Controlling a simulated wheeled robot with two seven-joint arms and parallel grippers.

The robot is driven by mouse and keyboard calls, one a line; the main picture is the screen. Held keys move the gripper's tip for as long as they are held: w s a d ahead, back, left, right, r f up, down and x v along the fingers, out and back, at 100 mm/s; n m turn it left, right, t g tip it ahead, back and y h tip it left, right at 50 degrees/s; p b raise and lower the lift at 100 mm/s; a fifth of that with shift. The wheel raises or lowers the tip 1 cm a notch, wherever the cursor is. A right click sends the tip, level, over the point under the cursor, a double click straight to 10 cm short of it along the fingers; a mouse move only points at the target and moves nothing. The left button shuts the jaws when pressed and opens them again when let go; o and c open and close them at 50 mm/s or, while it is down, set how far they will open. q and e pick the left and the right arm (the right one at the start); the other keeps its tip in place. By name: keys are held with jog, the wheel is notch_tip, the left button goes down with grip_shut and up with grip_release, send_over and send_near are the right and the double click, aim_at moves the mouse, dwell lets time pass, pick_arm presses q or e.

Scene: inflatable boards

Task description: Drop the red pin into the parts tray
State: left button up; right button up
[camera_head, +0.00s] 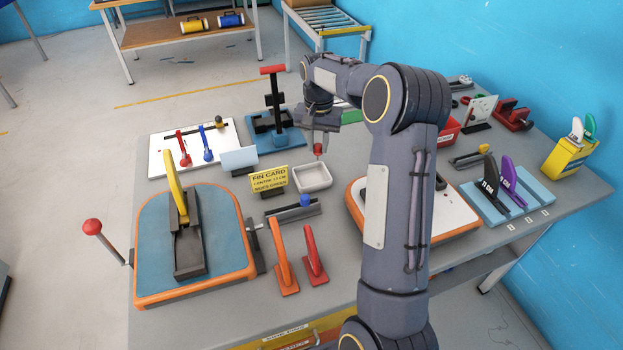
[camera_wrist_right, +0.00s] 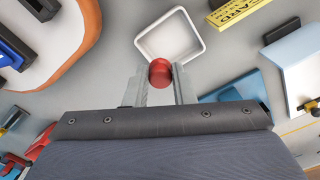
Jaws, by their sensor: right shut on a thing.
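My right gripper (camera_head: 318,140) is shut on the red pin (camera_head: 318,149) and points down. Only the pin's round red head shows between the fingertips in the right wrist view (camera_wrist_right: 160,73); the rest of it is hidden. The parts tray (camera_head: 313,180) is a small white square dish on the table, empty as far as I see. In the right wrist view the tray (camera_wrist_right: 195,37) lies just beyond the fingertips. My left gripper is not in view.
A yellow fin card sign (camera_head: 268,179) stands left of the tray. A black and blue stand with a red T-handle (camera_head: 272,100) is behind it. An orange-edged board (camera_head: 352,200) lies at right, partly behind my arm. Red and orange fins (camera_head: 283,262) stand in front.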

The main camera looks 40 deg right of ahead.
notch_tip(320, 180, down, 4)
jog(key=b, duration=0.2)
jog(key=shift+f+b, duration=0.1)
jog(key=shift+b, duration=0.3)
jog(key=o, duration=1)
jog(key=shift+r, duration=3.95)
